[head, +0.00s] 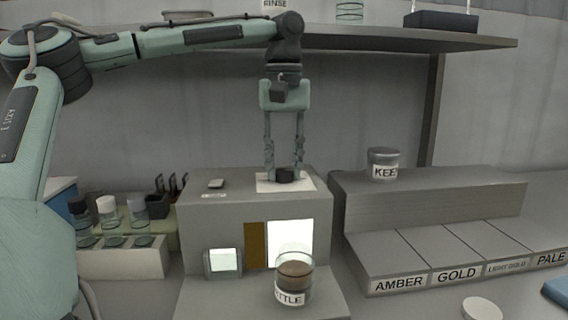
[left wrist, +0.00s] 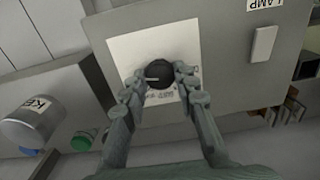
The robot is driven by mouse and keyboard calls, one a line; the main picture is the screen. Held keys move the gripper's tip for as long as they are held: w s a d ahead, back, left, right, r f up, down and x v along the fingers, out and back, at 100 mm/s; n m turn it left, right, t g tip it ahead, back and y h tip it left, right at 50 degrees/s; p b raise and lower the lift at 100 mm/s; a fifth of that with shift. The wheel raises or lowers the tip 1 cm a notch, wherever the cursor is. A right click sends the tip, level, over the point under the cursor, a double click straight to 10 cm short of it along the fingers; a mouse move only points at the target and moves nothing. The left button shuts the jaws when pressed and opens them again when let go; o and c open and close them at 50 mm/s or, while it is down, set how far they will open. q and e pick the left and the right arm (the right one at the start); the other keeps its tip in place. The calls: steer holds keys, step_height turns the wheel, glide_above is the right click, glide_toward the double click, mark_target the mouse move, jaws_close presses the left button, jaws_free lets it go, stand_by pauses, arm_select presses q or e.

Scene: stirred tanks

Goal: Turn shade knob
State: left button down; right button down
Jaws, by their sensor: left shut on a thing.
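The shade knob is a round black knob (head: 286,174) on a white plate (head: 265,186) on top of the grey box. It also shows in the left wrist view (left wrist: 159,73), with a pale pointer line toward the left. My left gripper (head: 285,172) comes straight down from above, its two fingers on either side of the knob and shut on it. In the left wrist view the fingertips (left wrist: 158,74) flank the knob, and markings on the plate are partly hidden by the fingers. My right gripper is in neither view.
The grey box (head: 215,235) has a brown and a bright white panel in front. A jar labelled SETTLE or similar (head: 294,278) stands before it. A KEEP jar (head: 383,164) sits on the right step. Jars and a black holder (head: 157,206) stand left. A shelf (head: 400,40) hangs above.

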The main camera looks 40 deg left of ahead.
mark_target(284, 170)
arm_select(q)
steer(key=shift+m, duration=0.3)
steer(key=m, duration=0.3)
steer(key=shift+m, duration=2)
steer(key=c, duration=1.2)
jaws_free()
step_height(284, 170, up, 12)
steer(key=shift+r, duration=0.1)
